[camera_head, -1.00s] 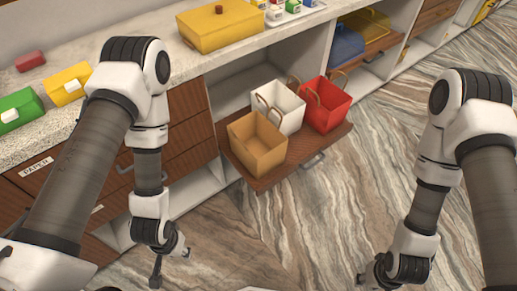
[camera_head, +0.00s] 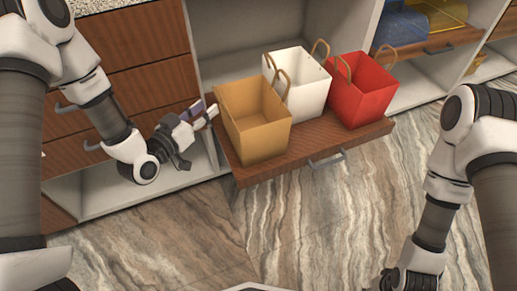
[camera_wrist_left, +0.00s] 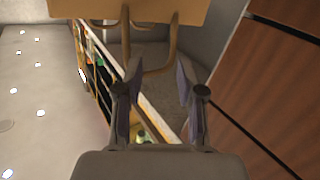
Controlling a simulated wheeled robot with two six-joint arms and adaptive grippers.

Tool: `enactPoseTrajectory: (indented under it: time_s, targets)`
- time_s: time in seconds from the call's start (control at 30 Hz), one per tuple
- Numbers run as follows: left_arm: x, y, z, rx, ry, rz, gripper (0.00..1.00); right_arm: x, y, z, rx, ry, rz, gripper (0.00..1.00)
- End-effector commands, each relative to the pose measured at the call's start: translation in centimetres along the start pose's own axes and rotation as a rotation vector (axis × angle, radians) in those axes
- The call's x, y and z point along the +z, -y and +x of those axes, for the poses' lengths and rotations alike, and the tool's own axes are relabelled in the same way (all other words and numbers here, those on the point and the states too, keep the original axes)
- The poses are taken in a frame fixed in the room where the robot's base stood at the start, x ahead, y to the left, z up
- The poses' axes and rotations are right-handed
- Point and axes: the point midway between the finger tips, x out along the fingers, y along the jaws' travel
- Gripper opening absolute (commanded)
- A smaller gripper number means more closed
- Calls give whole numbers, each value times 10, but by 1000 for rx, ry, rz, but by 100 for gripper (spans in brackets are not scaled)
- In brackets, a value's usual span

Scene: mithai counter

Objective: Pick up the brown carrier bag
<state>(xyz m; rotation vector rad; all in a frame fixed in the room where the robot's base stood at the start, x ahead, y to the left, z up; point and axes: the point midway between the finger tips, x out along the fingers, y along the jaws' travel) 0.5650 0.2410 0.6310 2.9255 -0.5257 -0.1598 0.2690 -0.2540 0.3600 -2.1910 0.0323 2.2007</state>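The brown carrier bag (camera_head: 262,142) stands upright and open at the left of a pulled-out wooden shelf. My left gripper (camera_head: 205,110) is just left of the bag's upper left side, with its fingers apart and pointing toward it. In the left wrist view the brown bag (camera_wrist_left: 130,10) fills the top edge, and a tan looped handle (camera_wrist_left: 173,40) shows between and beyond the spread fingertips (camera_wrist_left: 160,75). I see nothing gripped. My right gripper (camera_head: 388,282) is at the bottom edge, partly cut off, far from the bag.
A white bag (camera_head: 300,95) and a red bag (camera_head: 362,95) stand to the right on the same shelf (camera_head: 300,152). Wooden drawers (camera_head: 140,50) with handles are beside my left arm. The marble floor (camera_head: 320,220) in front is clear.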

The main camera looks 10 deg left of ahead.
Motion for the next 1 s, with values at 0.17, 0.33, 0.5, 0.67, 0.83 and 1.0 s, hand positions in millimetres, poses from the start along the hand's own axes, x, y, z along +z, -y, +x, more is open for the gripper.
enactPoseTrajectory:
  time_s: [0.17, 0.33, 0.5, 0.67, 0.83, 1.0]
  targets:
    - [20, 18, 7, -16, -71, 4, 38, 0, 0, 55, 0, 1, -1, 40]
    - [14, 17, 20, -12, -78, 12, 38, 0, 0, 58, 0, 0, -1, 40]
    - [12, 17, 44, -12, -78, 11, 38, 0, 0, 67, 0, 0, -1, 40]
    - [10, 17, 73, -13, -77, 12, 38, 0, 0, 81, 0, 0, -1, 40]
    - [6, 17, 86, -16, -76, 7, 38, 0, 0, 82, 0, 0, -1, 40]
    - [6, 17, 85, -16, -75, 6, 28, 0, 0, 81, 0, 0, -1, 40]
